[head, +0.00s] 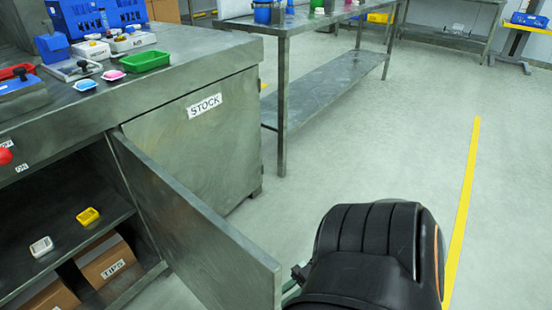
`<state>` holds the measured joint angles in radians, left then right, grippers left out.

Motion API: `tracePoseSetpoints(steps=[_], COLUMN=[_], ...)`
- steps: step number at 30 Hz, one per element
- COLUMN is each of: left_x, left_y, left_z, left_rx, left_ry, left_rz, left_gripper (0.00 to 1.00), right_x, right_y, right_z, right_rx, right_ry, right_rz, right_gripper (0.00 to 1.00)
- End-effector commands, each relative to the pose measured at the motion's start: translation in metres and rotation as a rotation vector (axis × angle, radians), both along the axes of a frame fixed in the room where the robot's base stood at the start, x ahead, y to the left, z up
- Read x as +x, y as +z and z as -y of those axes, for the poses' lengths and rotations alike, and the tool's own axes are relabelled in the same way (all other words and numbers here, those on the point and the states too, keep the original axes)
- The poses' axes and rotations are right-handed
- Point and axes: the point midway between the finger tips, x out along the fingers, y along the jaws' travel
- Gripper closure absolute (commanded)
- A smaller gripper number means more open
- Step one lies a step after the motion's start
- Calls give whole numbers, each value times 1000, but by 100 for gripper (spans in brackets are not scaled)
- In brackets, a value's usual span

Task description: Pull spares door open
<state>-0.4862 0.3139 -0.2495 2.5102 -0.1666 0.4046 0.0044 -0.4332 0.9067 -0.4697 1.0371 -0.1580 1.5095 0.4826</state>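A grey metal cabinet door (192,228) stands swung out from the front of the bench at the left, its free edge towards me. No label shows on the face I see, so I cannot read whether it is the spares door. My black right arm reaches in from the bottom, right of the door's free edge. A small part of my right gripper (297,277) shows beside that edge. The arm hides the fingers, so I cannot tell whether they touch the door. My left gripper is out of view.
Inside the open cabinet are a yellow tray (88,216), a white tray (41,246) and a cardboard box labelled TIPS (108,262). A closed panel labelled STOCK (205,105) is beyond the door. A metal table (283,110) stands behind. The floor at right is clear, with a yellow line (466,190).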

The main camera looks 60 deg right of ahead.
Motion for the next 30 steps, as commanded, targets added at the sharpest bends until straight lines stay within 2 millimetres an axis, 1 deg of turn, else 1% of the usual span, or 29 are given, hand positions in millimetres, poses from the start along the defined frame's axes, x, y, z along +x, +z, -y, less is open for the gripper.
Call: tracePoseSetpoints(steps=[17,18,24,26,30], left_x=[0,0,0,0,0], left_y=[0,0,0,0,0], left_z=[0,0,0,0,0], left_rx=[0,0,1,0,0], left_ry=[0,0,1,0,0], left_rz=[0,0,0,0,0], left_gripper=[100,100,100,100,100], right_x=[2,2,2,2,1], right_y=[-1,-1,-1,0,0], right_z=[1,1,1,1,1], right_rx=[-3,-3,-2,-2,-1], right_ry=[-5,-5,-4,-3,-2], right_rz=[-1,-1,0,0,0], right_gripper=[100,82,59,53,53])
